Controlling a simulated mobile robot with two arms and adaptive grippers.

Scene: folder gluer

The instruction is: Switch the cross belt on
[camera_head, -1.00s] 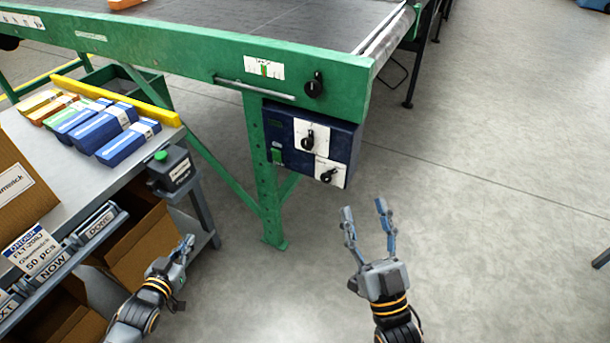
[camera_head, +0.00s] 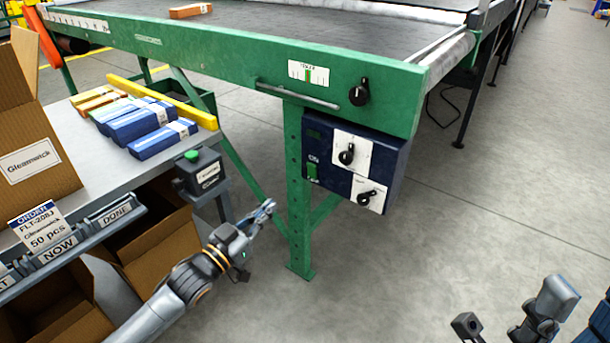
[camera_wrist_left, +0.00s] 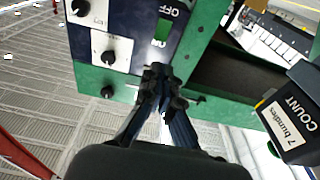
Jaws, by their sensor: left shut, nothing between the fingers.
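A dark blue control box (camera_head: 382,152) hangs under the green conveyor frame. Near its left edge is a green switch (camera_head: 312,171) with ON above it. In the left wrist view the green switch (camera_wrist_left: 162,31) shows inverted, with OFF above it. The box also carries two white plates with black knobs (camera_head: 347,155). My left gripper (camera_head: 268,210) is shut and empty, left of and below the box, apart from it. In the left wrist view its fingertips (camera_wrist_left: 157,76) lie just below the switch in the picture. Parts of my right arm show at bottom right; its jaw state is unclear.
Another black knob (camera_head: 359,93) sits on the conveyor frame. A green leg (camera_head: 300,225) stands beside the box. Left is a bench with bundles (camera_head: 134,124), a yellow bar (camera_head: 160,101) and a green-buttoned counter box (camera_head: 203,173). The floor to the right is clear.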

